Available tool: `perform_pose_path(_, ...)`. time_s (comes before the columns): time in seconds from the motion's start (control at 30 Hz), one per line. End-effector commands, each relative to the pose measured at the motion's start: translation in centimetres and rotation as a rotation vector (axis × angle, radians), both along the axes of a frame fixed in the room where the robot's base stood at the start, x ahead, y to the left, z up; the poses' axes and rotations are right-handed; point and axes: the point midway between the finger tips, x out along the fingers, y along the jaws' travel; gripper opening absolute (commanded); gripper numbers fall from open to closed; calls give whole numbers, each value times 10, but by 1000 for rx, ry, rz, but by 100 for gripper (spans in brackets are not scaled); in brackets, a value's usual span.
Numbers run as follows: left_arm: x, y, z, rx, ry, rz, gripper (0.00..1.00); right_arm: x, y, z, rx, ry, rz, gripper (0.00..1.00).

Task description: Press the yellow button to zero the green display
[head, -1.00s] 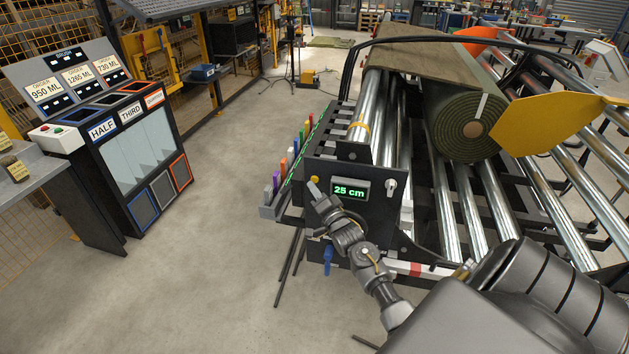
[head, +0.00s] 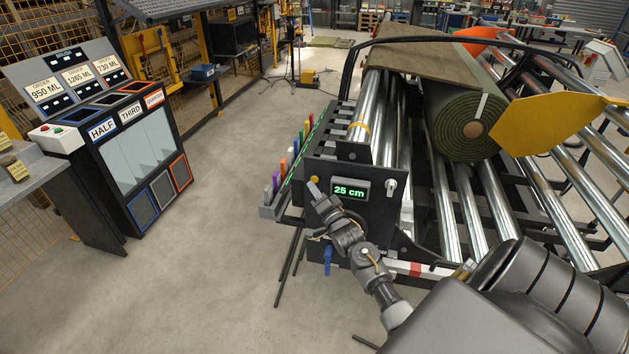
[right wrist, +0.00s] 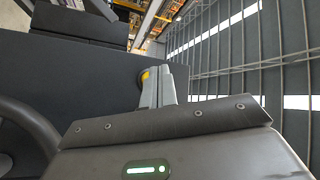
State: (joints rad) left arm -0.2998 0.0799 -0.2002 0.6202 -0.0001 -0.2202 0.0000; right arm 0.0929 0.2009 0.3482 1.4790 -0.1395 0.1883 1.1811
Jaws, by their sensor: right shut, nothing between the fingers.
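The yellow button (head: 315,179) is on the dark end panel of the roller machine, left of the green display (head: 349,191). The display reads 25 cm. My right gripper (head: 314,187) is shut and empty, with its tips just below the button in the head view. In the right wrist view the shut fingers (right wrist: 160,74) partly cover the yellow button (right wrist: 144,76). I cannot tell whether the tips touch it. My left gripper is not in view.
A turf roll (head: 472,125) lies on the machine's metal rollers, beside a yellow plate (head: 545,125). Coloured markers (head: 284,167) line the machine's left side. A black cabinet with bins (head: 140,155) stands at the left. The floor (head: 225,200) between is clear.

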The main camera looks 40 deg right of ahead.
Motion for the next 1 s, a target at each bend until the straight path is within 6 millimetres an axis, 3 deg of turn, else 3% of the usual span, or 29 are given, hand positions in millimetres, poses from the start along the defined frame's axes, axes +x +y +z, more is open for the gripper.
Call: perform_pose_path(1.0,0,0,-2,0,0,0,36,5,-8,0,0,0,0,0)
